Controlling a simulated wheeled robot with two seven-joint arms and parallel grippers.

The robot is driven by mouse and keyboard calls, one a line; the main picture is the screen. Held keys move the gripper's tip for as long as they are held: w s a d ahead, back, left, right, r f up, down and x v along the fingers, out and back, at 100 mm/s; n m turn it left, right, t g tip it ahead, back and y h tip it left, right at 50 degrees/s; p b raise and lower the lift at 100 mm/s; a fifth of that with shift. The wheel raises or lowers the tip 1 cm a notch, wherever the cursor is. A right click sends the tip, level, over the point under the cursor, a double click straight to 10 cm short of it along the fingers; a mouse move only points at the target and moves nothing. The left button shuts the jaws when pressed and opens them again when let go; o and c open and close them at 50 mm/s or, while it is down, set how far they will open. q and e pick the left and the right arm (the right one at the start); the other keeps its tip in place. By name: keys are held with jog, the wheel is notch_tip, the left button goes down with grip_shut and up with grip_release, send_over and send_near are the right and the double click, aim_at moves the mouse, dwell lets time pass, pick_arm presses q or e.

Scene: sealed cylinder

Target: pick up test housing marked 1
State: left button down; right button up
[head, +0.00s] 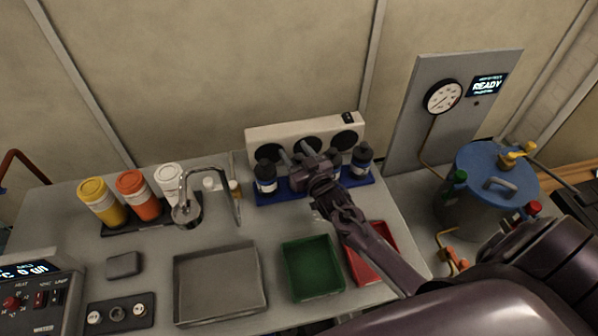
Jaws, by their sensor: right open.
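Two dark, capped cylindrical housings with pale labels stand upright in a blue rack (293,197): a left one (265,176) and a right one (361,160). The label marks are too small to read, so I cannot tell which is marked 1. My right gripper (308,163) is open over the middle of the rack, between these two housings. My left gripper is out of view.
A white panel with round dark openings (302,137) stands behind the rack. In front are a grey tray (218,318), a green tray (312,268) and a red tray (385,233), partly behind my arm. Coloured bottles (136,194) and a metal hook stand (186,216) are at left.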

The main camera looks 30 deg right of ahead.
jog(key=shift+c, duration=0.4)
grip_shut()
jog(key=shift+r, duration=0.2)
